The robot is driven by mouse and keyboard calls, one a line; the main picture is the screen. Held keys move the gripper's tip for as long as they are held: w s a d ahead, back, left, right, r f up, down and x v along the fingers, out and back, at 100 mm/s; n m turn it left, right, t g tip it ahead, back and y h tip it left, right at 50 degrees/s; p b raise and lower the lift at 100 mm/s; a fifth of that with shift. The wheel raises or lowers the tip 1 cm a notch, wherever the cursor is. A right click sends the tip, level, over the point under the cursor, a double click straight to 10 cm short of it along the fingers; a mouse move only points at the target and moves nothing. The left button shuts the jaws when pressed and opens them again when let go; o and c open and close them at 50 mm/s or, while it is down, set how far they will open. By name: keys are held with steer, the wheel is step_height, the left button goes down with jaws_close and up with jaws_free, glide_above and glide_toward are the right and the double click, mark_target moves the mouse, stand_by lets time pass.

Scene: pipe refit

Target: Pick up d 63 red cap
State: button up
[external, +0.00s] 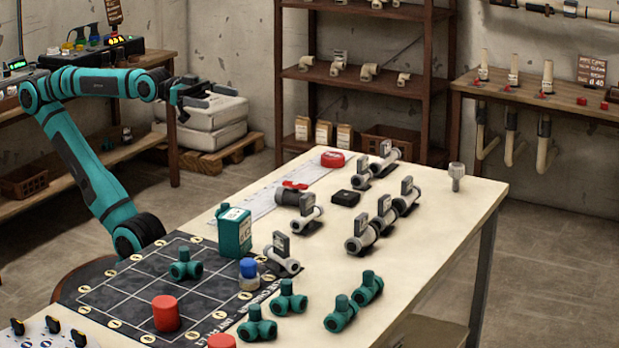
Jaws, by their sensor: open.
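A red cap (166,313), a squat cylinder, stands on the dark gridded mat (120,290) near the front left of the table. A second red cap (221,341) is at the bottom edge of the picture, partly cut off. No size label can be read on either, so I cannot tell which is d 63. My gripper (212,95) is open and empty, held high at the upper left, well above and behind both caps and touching nothing.
Several green tee fittings (258,325) stand near the caps. A green bottle (235,232) and a blue-topped piece (249,272) stand by the mat's right edge. Grey valve fittings (361,232) fill the table's middle. The table's right side (440,230) is mostly clear.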

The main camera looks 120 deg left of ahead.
steer(key=shift+c, duration=0.7)
